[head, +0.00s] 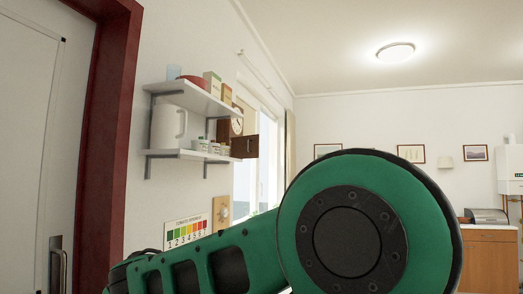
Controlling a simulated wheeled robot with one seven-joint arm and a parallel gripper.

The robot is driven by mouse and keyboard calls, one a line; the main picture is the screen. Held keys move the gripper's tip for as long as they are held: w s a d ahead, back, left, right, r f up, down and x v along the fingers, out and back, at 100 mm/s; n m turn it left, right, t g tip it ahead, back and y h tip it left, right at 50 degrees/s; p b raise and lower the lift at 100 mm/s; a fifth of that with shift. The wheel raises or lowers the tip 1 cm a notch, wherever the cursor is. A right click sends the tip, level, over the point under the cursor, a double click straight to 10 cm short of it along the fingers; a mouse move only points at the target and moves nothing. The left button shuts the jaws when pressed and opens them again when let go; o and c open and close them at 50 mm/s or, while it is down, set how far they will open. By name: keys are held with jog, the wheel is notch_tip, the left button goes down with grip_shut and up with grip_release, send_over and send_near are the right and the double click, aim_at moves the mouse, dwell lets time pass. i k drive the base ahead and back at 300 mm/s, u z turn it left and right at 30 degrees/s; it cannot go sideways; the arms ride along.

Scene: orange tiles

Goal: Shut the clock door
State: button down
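The clock (237,124) is a small brown wooden case with a pale round dial. It is seen at an angle beside the right end of the wall shelves, near the window. A dark brown panel (245,147) juts out to the right below the dial and looks like the clock door standing open. Its hinge side is too small to make out. My green arm fills the lower middle of the view, in front of and below the clock. My gripper is not in view.
Two white shelves (190,98) hold a white pitcher (168,126), boxes, a red bowl (193,80) and small jars. A red door frame (108,110) stands at left. A wooden cabinet (490,258) stands at right. A colored chart (187,232) hangs below the shelves.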

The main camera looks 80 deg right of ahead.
aim_at(246, 146)
jog(key=z, duration=0.8)
jog(key=i, duration=1.05)
jog(key=z, duration=0.7)
